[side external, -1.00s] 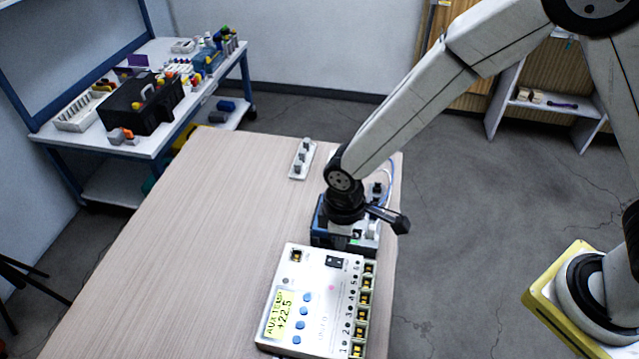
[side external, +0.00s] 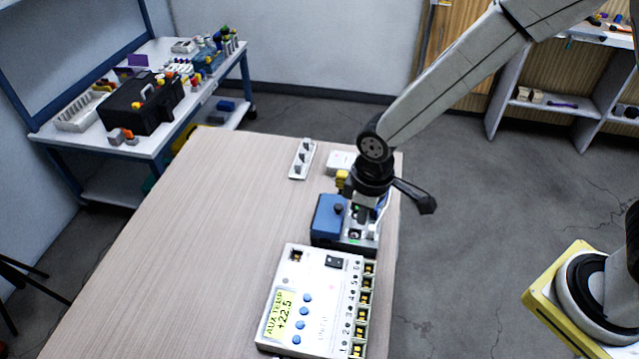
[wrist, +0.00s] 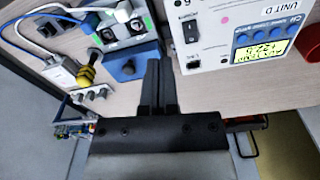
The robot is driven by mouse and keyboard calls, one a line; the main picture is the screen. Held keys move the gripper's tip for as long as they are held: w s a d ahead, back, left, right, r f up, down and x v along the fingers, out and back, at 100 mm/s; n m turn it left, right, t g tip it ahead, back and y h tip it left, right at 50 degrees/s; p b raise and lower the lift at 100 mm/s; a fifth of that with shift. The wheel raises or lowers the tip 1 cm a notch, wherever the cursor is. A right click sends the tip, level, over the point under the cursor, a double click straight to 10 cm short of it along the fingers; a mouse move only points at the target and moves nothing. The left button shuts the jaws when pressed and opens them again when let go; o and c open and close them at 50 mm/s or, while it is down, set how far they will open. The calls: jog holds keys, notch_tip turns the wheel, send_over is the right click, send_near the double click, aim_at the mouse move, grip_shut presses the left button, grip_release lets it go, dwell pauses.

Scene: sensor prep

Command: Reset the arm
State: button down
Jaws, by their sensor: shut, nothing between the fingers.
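My gripper (wrist: 158,82) is shut and empty in the wrist view, its two dark fingers pressed together. In the side external view, my wrist hangs above the blue and grey device on the table, and the fingers are hard to make out there. In the wrist view the fingertips appear between the blue block (wrist: 135,66) and the white instrument box (wrist: 235,40). Whether they touch anything cannot be told.
The white instrument box (side external: 318,297) has a yellow display and a row of terminals. The blue device (side external: 328,222) stands behind it. A white strip with knobs (side external: 302,158) lies at the back of the wooden table (side external: 190,240). The table's left half is clear.

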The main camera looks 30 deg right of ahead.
jog(key=s+d+r+m+t, duration=0.1)
jog(key=s+d+r+m, duration=0.2)
jog(key=d, duration=0.5)
jog(key=s+d+r+m+t, duration=0.1)
jog(key=s+d+r+m, duration=0.2)
jog(key=d, duration=0.5)
jog(key=shift+s+m, duration=0.25)
jog(key=shift+m, duration=0.35)
